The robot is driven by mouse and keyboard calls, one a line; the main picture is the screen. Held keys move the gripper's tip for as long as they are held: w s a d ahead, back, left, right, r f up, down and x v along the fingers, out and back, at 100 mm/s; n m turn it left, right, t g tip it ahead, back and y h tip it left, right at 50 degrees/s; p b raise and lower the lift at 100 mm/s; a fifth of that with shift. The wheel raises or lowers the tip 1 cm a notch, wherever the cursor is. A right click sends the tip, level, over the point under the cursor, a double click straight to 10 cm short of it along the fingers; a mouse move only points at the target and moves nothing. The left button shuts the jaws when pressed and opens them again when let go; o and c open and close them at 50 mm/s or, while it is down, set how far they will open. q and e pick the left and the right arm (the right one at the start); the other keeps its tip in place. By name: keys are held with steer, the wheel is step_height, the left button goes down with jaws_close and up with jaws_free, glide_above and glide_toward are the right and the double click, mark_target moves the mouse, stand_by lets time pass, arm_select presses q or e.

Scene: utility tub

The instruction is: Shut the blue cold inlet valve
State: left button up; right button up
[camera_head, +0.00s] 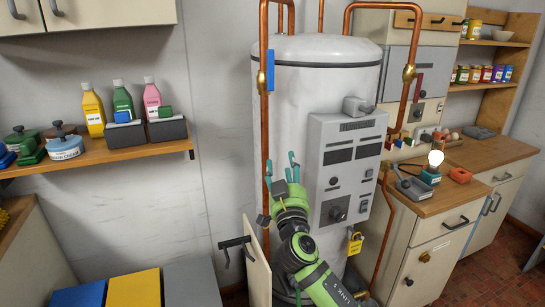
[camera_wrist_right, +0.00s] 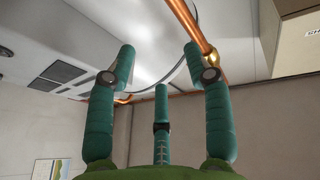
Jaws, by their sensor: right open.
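The blue cold inlet valve handle (camera_head: 270,70) is on the left copper pipe, beside the white tank, upright and roughly parallel to the pipe. Its brass body (camera_head: 262,82) sits at the handle's left. My right gripper (camera_head: 281,172) is well below the handle, in front of the tank, with its teal fingers spread, open and empty. The fingers also show in the right wrist view (camera_wrist_right: 160,75), pointing up. A brass fitting (camera_wrist_right: 212,57) on a copper pipe shows there behind the right finger; I cannot tell which valve it belongs to. No blue handle shows in that view. My left gripper is not in view.
The white tank (camera_head: 325,75) carries a grey control panel (camera_head: 347,165) right of my gripper. A red-handled valve (camera_head: 419,86) is on the right pipe. A wooden shelf (camera_head: 95,153) with bottles stands left. The wall between shelf and left pipe is clear.

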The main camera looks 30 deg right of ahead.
mark_target(274, 62)
steer(key=w+r+n+t+y, duration=0.1)
steer(key=w+r+t, duration=0.1)
steer(key=r, duration=0.6)
steer(key=w+d+r+n+t+y+p, duration=0.1)
steer(key=w+r+t, duration=0.2)
steer(key=r, duration=0.5)
steer(key=w+d+r+n+t+y+p, duration=0.1)
steer(key=w+r+n+t, duration=0.1)
steer(key=r, duration=0.6)
steer(key=shift+w+r+y, duration=0.1)
steer(key=shift+w+y, duration=0.25)
steer(key=shift+y, duration=0.05)
jaws_close()
